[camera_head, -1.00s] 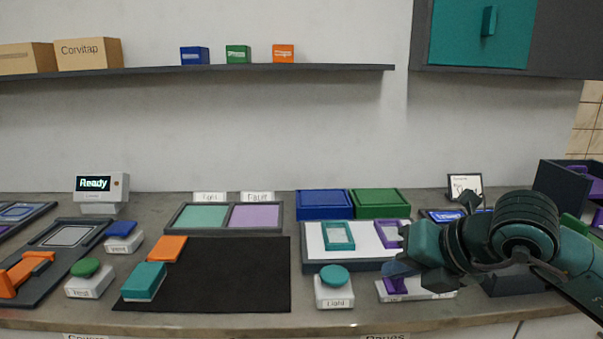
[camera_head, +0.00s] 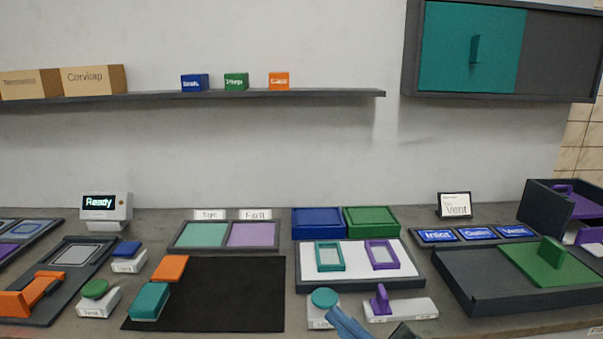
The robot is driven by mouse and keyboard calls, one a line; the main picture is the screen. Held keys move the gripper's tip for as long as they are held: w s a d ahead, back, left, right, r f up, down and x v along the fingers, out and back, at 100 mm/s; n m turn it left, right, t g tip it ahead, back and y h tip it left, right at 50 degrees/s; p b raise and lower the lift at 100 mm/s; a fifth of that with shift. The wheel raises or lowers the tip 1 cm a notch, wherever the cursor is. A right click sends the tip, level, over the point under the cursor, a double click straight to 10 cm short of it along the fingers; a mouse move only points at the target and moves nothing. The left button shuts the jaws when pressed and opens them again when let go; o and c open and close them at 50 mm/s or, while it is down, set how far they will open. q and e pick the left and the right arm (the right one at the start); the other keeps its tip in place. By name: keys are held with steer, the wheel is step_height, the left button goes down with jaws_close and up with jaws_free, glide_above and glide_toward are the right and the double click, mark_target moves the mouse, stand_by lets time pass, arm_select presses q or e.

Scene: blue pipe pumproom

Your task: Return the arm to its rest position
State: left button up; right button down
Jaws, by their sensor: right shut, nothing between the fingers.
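My right gripper (camera_head: 346,322) shows only in part at the bottom edge, just right of the round teal button (camera_head: 324,298). A blue finger and a dark piece stick up into the picture; the rest is cut off below. It is shut and I see nothing held in it. The white block with the purple handle (camera_head: 382,299) is just behind and to the right of it. My left gripper is not in view.
A white-floored tray (camera_head: 417,283) with teal and purple frames lies behind the gripper. A dark tray with a green panel (camera_head: 553,262) is at right. A black mat (camera_head: 235,300) lies left. A teal-doored cabinet (camera_head: 450,45) hangs above. The air over the counter is clear.

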steer(key=d+f+m+t+h+p, duration=0.25)
steer(key=d+f+m+h, duration=0.35)
steer(key=f+m+h, duration=0.45)
steer(key=s+d+f+m+g+h+p, duration=0.1)
steer(key=s+f+m+g, duration=0.4)
steer(key=s+f, duration=0.7)
step_height(320, 180, down, 2)
steer(key=shift+d+f+m+g+h, duration=0.15)
steer(key=shift+d+m+g+h, duration=0.2)
steer(key=shift+d+g+h, duration=0.6)
steer(key=shift+a+t+h, duration=0.2)
steer(key=shift+t+h, duration=0.1)
steer(key=shift+t, duration=0.1)
